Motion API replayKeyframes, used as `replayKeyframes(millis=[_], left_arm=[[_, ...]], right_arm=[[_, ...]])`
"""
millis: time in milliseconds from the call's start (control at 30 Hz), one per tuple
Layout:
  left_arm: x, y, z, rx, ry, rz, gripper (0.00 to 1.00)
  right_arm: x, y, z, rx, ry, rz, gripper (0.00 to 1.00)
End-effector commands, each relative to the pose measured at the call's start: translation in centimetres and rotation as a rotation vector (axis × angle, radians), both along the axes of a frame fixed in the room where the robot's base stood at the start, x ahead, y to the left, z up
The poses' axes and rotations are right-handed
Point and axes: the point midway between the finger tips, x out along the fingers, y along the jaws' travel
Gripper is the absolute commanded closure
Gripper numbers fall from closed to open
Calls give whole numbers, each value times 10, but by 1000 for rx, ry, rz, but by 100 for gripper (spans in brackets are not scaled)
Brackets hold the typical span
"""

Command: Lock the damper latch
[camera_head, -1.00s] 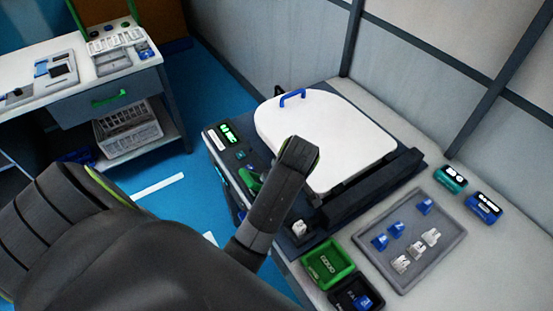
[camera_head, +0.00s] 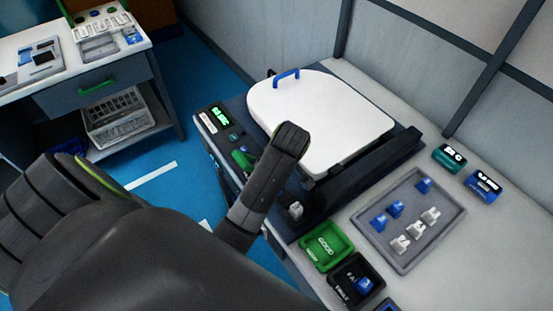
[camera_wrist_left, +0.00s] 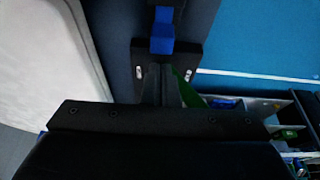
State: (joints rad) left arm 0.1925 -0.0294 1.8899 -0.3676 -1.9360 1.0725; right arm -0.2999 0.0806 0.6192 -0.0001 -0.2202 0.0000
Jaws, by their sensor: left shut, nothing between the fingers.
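A white toilet lid (camera_head: 325,120) with a blue handle (camera_head: 285,76) lies on a dark test fixture (camera_head: 320,200). A green lever (camera_head: 243,158) shows at the fixture's left side, partly behind my left arm. In the left wrist view, a blue block (camera_wrist_left: 162,32) sits at a black bracket (camera_wrist_left: 190,58) with a green piece (camera_wrist_left: 187,90) beside it. I cannot tell which part is the damper latch. My left gripper (camera_wrist_left: 155,85) is shut and empty, close below the bracket; contact is unclear. Its fingertips are hidden in the head view. My right gripper is out of view.
A small white part (camera_head: 295,209) sits at the fixture's near corner. A grey tray (camera_head: 458,208) holds several blue and white parts. A green bin (camera_head: 326,246) and a black bin (camera_head: 357,280) stand nearby. A side bench (camera_head: 60,90) stands left.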

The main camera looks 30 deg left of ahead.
Motion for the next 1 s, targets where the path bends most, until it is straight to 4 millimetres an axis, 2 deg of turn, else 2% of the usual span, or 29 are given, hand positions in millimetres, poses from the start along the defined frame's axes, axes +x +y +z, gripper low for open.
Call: replayKeyframes(millis=[133, 300, 700, 1000], left_arm=[[2, 7, -19, 0, 3, 0, 100], [4, 11, -30, -1, 1, 0, 100], [4, 10, -32, -2, 0, 0, 100], [-5, -10, -29, -6, 4, 0, 100]], right_arm=[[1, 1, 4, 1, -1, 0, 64], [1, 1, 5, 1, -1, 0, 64], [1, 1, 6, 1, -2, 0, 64], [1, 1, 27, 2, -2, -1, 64]])
